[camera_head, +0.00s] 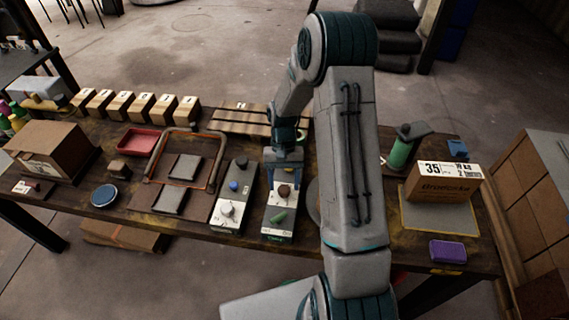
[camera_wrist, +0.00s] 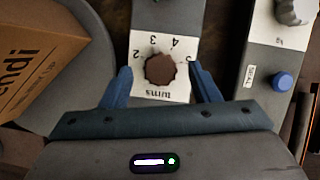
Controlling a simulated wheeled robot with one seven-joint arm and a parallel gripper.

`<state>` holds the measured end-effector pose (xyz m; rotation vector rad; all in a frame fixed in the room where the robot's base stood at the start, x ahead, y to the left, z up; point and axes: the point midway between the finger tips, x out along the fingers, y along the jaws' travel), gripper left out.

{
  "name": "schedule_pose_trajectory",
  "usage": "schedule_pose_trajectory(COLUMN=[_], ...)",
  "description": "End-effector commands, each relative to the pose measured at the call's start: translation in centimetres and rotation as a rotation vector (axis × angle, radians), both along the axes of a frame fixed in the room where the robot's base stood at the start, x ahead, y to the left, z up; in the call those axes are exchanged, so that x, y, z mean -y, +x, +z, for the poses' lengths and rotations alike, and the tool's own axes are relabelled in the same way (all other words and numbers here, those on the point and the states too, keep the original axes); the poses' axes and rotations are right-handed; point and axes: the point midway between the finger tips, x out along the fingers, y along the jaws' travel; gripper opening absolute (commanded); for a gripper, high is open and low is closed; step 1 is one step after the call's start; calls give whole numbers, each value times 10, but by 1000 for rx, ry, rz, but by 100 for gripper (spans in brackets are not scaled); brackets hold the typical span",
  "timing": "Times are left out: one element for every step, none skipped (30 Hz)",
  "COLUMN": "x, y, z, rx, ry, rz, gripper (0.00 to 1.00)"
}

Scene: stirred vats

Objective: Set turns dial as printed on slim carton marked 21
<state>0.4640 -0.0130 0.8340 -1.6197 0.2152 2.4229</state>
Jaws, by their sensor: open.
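The turns dial is a brown scalloped knob (camera_wrist: 160,69) on a white plate with upside-down "turns" lettering and numerals 2, 3, 4 and 5 visible. It also shows in the head view (camera_head: 284,190) on a grey control box. My gripper (camera_wrist: 160,76) is open, with one blue finger on each side of the knob; I cannot tell whether they touch it. In the head view my gripper (camera_head: 287,165) is just behind the knob. The dial's pointer is not clear. A brown carton (camera_wrist: 28,65) with "endi" lettering shows at the wrist view's left; no 21 is readable.
A carton marked 35 (camera_head: 442,184) stands on a mat at the right. A second control box (camera_head: 233,197) with a blue button (camera_wrist: 283,81) and pale knob is beside the dial's box. A green lever (camera_head: 279,216) is at the box's front. My arm hides part of the table.

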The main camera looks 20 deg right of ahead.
Motion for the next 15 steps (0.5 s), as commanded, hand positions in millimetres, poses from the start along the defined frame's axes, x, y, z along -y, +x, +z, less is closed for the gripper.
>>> schedule_pose_trajectory(x=[1, 2, 2, 3, 4, 5, 6, 6, 7, 8, 8, 9, 10, 10, 11], y=[4, 6, 9, 12, 14, 18, 20, 23, 27, 28, 31, 34, 36, 38, 39], z=[7, 12, 20, 26, 32, 41, 48, 54, 63, 69, 75, 83, 88, 93, 98], rx=[4, 5, 6, 7, 7, 7, 6, 6, 7, 5, 5, 5, 4, 5, 3], ry=[-1, -1, -2, -2, -2, -1, -1, -1, -1, -1, -1, 0, 0, 0, -1], rz=[0, 0, 0, 0, -1, -1, -1, -2, -1, -1, -1, 0, 0, 0, 0], gripper=[56, 56, 56, 56, 56, 56, 56, 56, 56, 56, 56, 56, 56, 56, 56])
